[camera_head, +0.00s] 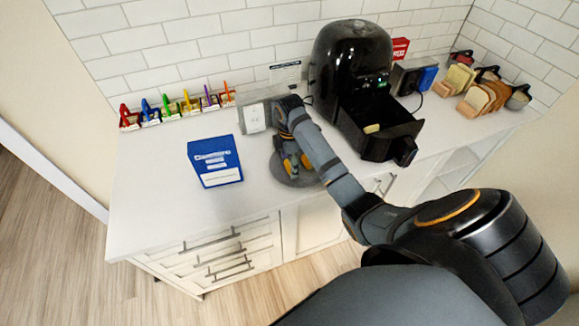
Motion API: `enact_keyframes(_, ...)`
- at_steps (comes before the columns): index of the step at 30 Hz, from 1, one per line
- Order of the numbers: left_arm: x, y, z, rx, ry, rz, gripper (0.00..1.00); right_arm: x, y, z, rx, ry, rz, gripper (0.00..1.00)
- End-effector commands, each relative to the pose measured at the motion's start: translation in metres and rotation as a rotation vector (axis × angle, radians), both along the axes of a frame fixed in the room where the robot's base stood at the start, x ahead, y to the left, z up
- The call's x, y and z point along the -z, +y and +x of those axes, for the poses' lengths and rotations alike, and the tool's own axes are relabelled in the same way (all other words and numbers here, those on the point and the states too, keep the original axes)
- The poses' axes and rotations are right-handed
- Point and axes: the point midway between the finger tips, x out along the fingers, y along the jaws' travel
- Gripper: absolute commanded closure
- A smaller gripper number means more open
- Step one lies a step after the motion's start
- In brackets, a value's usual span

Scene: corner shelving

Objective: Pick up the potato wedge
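A small pale yellow piece (372,128), which looks like a potato wedge, lies in the open black drawer (378,145) of the air fryer. My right gripper (296,168) points down over a round grey plate (284,180) on the counter, left of the drawer and apart from it. Yellow-orange patches show at its fingers. I cannot tell whether they are finger parts or food on the plate. The fingertips are small and partly hidden, so their opening is unclear. My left gripper is not in view.
The black air fryer (350,60) stands behind its drawer. Colored holders (180,105) line the wall. Bread slices (478,98) stand in racks at right. The counter's front left is clear.

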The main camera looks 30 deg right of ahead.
Motion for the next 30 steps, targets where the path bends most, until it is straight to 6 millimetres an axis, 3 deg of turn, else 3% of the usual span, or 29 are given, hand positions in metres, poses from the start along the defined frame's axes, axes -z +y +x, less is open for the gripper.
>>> enact_keyframes(1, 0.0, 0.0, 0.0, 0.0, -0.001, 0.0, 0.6, 0.0, 0.0, 0.0, 0.0, 0.0, 0.0, 0.37)
enact_keyframes(7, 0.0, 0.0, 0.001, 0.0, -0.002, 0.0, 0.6, 0.0, 0.0, 0.0, 0.0, 0.0, 0.0, 0.62)
enact_keyframes(17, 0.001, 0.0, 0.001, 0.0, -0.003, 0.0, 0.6, -0.003, 0.0, 0.0, 0.0, -0.001, 0.0, 0.62)
enact_keyframes(23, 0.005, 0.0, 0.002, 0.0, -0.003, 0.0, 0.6, -0.027, 0.0, 0.001, 0.0, -0.004, 0.0, 0.62)
enact_keyframes(26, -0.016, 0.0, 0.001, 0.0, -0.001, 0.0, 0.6, -0.053, 0.0, -0.013, -0.001, -0.001, -0.002, 0.62)
enact_keyframes(30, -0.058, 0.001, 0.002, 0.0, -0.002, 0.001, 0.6, -0.09, 0.002, -0.038, -0.001, 0.003, -0.003, 0.62)
